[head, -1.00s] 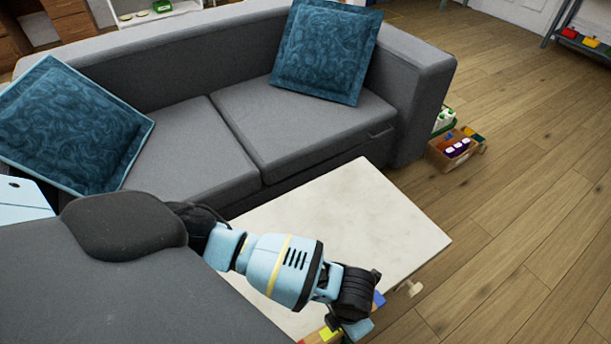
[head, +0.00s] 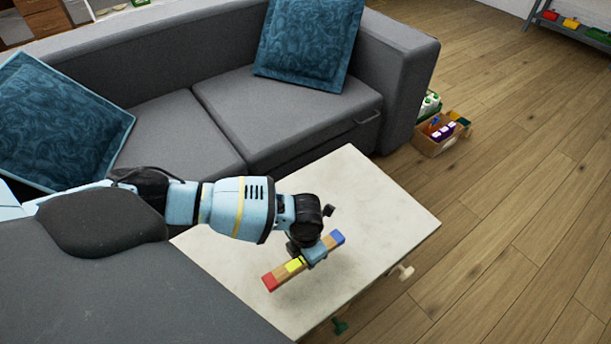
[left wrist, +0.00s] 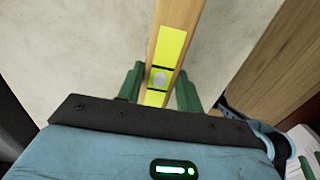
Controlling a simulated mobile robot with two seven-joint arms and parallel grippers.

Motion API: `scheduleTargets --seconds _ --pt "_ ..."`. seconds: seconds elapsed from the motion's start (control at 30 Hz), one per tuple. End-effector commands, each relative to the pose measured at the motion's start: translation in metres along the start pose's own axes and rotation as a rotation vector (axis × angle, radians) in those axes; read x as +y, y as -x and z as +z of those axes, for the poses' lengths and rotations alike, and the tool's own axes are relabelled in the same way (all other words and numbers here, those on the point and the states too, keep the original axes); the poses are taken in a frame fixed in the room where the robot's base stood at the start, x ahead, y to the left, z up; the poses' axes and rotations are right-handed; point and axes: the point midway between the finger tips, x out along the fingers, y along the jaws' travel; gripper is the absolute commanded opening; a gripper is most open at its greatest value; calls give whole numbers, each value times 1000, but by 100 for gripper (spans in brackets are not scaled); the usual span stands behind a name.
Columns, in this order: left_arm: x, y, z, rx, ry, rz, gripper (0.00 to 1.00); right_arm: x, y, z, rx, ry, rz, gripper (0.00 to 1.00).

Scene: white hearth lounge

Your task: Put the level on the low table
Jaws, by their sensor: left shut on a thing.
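The level (head: 285,269) is a wooden bar with a red end, a blue end and a yellow-green middle. My left gripper (head: 311,252) is shut on it near the middle and holds it over the low table (head: 358,194). In the left wrist view the level (left wrist: 172,38) runs up between the green fingers of the left gripper (left wrist: 160,88), with a round vial in the yellow-green part. The low table (left wrist: 90,40) has a pale stone-like top, seen behind the level. I cannot tell whether the level touches it.
A grey sofa (head: 290,121) with blue cushions (head: 312,38) stands behind the table. A wooden box of bottles (head: 440,134) is on the floor at the right. Knobs (head: 405,272) stick out at the table's near right side. The tabletop around the level looks clear.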

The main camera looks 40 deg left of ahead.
Motion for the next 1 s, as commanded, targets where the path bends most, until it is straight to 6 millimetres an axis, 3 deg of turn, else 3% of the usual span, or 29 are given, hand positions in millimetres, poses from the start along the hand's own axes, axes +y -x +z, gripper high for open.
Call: scheduleTargets --seconds 0.3,0.67,0.7,0.83,1.0 --pt "-1 -35 -1 2 1 0 9 1 -8 6 -6 3 1 36" --pt "-1 -38 -1 1 0 0 9 2 -10 4 -2 4 1 36" --pt "-1 -37 -1 2 0 0 41 2 -9 4 -1 4 2 36" --pt "-1 -37 -1 1 0 0 58 2 -8 4 -2 4 1 36" --pt "-1 -36 -1 1 0 0 58 2 -8 6 -6 3 1 36"
